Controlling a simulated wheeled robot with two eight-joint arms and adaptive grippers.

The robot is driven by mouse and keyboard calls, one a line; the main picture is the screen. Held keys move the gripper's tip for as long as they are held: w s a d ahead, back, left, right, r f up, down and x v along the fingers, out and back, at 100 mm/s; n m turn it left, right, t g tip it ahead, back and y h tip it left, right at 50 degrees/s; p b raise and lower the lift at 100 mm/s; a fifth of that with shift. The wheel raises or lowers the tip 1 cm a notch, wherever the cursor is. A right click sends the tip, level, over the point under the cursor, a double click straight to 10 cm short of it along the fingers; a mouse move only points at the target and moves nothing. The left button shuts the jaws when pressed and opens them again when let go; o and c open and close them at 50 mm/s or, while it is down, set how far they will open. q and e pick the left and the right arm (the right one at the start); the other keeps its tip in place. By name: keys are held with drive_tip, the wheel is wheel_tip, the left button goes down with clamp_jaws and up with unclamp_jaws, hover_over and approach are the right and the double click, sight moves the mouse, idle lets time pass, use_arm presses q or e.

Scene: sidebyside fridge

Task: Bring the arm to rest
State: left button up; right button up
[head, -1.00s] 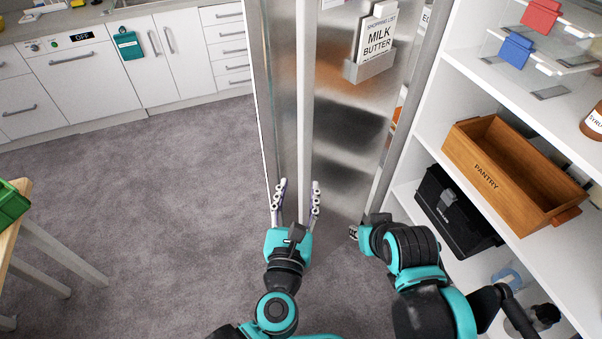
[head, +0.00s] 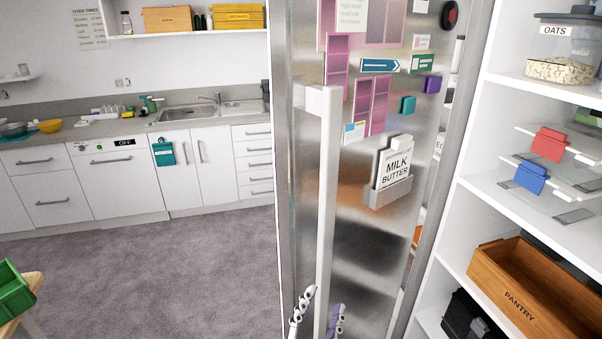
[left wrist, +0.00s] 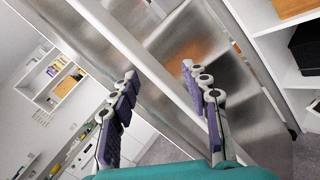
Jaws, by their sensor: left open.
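My left gripper (head: 318,312) shows at the bottom of the head view, with only its finger tips in frame. Its two fingers are apart, one on each side of the long pale fridge handle (head: 327,215). In the left wrist view the open fingers (left wrist: 160,72) stand left and right of the handle (left wrist: 152,70), which runs diagonally between them. Nothing is gripped, and I cannot tell how near the fingers are to the bar. The steel fridge door (head: 365,245) is behind them. My right gripper is in neither current view.
Open white shelves stand to the right, with a wooden pantry box (head: 510,290) and an oats container (head: 562,48). A green bin (head: 12,290) sits on a wooden table at the lower left. The grey carpet (head: 170,270) between fridge and counter is clear.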

use_arm(q)
drive_tip(key=s+a+f+m+g+y, duration=0.2)
drive_tip(key=a+f+m+g, duration=0.3)
drive_tip(key=a+m, duration=0.6)
drive_tip(key=s+a+f+m+g+y, duration=0.3)
drive_tip(key=a+f+m+g, duration=0.3)
drive_tip(key=a+m, duration=0.5)
wheel_tip(320, 180, down, 3)
drive_tip(key=m+y, duration=0.1)
drive_tip(key=m, duration=0.2)
drive_tip(key=shift+s+r+y, duration=0.15)
drive_tip(key=shift+y, duration=0.25)
